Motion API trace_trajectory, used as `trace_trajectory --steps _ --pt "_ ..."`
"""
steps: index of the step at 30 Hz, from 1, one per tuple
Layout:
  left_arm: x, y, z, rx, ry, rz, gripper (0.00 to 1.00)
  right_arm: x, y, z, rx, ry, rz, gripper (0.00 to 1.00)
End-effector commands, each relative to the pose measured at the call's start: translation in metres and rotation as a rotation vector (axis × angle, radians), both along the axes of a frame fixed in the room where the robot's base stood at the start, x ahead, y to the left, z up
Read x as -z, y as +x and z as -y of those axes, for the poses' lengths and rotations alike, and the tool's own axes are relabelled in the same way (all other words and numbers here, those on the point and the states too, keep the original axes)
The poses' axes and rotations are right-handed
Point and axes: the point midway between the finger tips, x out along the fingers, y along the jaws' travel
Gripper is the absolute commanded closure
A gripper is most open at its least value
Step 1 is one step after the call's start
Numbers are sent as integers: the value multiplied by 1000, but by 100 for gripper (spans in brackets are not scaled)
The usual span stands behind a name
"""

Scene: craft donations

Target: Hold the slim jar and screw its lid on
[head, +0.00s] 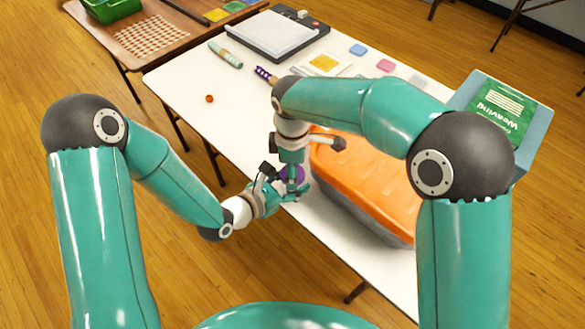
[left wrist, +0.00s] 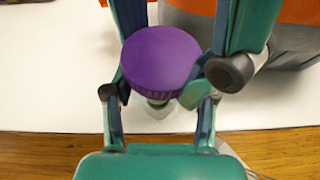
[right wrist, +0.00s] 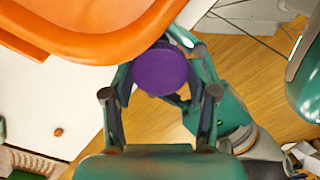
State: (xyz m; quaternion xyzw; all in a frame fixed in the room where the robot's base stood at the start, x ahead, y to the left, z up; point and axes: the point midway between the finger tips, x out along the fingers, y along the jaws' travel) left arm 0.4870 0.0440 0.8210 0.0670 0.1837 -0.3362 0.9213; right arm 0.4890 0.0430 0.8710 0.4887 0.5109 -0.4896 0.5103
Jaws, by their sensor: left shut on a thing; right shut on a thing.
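The purple round lid (left wrist: 160,58) sits over the top of the slim jar (left wrist: 158,106), whose clear part shows only as a small patch beneath it in the left wrist view. My left gripper (head: 291,190) is shut on the jar at the table's near edge. My right gripper (head: 291,170) comes from above and is shut on the lid. The lid also shows between its fingers in the right wrist view (right wrist: 160,72). Most of the jar is hidden by lid and fingers. I cannot tell how far the lid is threaded.
A grey bin with an orange lid (head: 365,180) stands just right of the grippers. An orange bead (head: 209,98), a patterned roll (head: 226,54) and a paper trimmer (head: 276,35) lie farther back. A green weaving box (head: 497,110) stands at right. The table's left part is mostly clear.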

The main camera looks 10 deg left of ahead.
Motion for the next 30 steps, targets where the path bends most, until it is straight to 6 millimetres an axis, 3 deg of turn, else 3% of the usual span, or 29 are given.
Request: trace_trajectory --steps 6,13,14,18,30 --pt "0 0 0 2 0 0 100 0 1 0 199 1 2 84" --pt "0 -1 0 2 0 0 100 0 1 0 202 1 3 84" --pt "0 -1 1 2 0 0 100 0 1 0 202 1 3 40" --pt "0 0 1 2 0 0 100 0 1 0 201 1 2 17" --pt "0 0 0 1 0 0 100 -6 1 0 201 2 3 17"
